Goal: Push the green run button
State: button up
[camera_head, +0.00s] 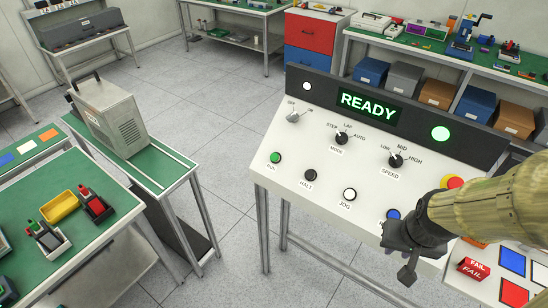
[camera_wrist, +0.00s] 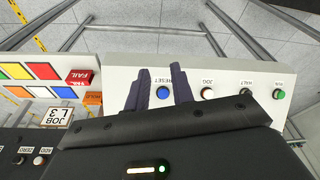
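The green run button (camera_head: 275,157) is on the left of the sloped white control panel (camera_head: 315,195), labelled RUN. In the wrist view it shows at the far right (camera_wrist: 279,94). Black HALT (camera_head: 311,175), white JOG (camera_head: 349,194) and a blue button (camera_head: 393,215) follow to its right; the wrist view reads the blue one as RESET. My gripper (camera_head: 404,272) is over the panel's lower right, well away from the run button. In the wrist view its two fingers (camera_wrist: 161,78) stand apart, empty, on either side of the blue button. Contact with the panel cannot be told.
A display (camera_head: 368,104) reads READY beside a lit green lamp (camera_head: 440,133). Knobs for mode (camera_head: 341,138) and speed (camera_head: 395,160) stick up from the panel. A red and yellow button (camera_head: 452,182) is beside my arm. A red FAIL block (camera_head: 473,268) lies at lower right.

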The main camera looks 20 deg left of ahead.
grip_shut()
dwell(1.4)
